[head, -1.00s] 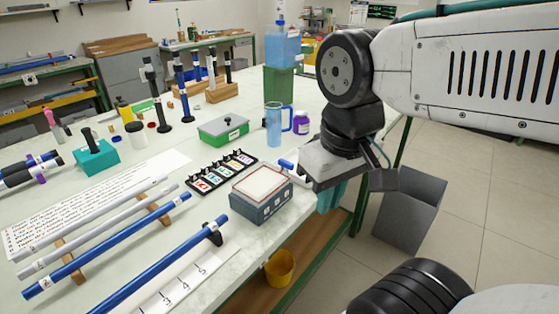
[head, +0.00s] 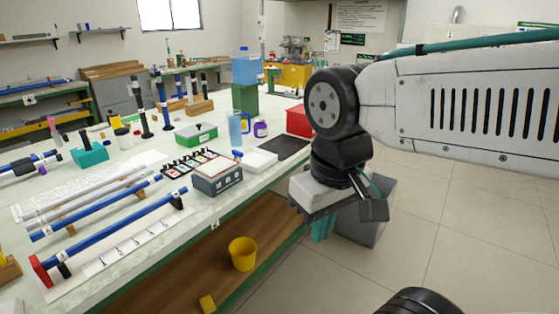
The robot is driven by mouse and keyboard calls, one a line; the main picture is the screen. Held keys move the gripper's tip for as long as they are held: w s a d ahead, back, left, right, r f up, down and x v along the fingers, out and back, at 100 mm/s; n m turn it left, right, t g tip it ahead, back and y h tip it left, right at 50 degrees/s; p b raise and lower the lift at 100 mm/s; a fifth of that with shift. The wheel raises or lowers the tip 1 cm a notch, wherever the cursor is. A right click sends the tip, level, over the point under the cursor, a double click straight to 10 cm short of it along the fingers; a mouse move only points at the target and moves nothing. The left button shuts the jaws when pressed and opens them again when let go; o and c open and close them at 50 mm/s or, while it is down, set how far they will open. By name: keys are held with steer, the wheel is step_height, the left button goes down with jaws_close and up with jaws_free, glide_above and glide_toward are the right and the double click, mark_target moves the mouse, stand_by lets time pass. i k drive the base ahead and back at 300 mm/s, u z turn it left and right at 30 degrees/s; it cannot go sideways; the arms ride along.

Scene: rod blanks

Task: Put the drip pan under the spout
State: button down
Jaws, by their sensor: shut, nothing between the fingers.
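A blue water container (head: 247,68) stands on a green block (head: 246,98) at the far end of the bench. Its spout is too small to make out. No drip pan can be told for sure; a low white tray-like thing (head: 260,161) lies near the bench's right edge, empty as far as I can see. My gripper (head: 320,230) points down beyond the bench's right edge, over the floor. Its teal fingers are shut and empty, apart from everything, and partly hidden by the wrist.
A dark flat mat (head: 285,147) and a red box (head: 298,121) lie at the bench's right side. A blue jug (head: 235,129) and purple bottle (head: 260,129) stand near the container. A grey bin (head: 372,232) stands behind my gripper; a yellow bucket (head: 242,254) sits on the lower shelf.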

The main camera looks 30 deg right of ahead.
mark_target(255, 160)
steer(key=z, duration=1.35)
steer(key=i, duration=1.5)
steer(key=u, duration=0.85)
steer(key=i, duration=0.6)
steer(key=u, duration=0.55)
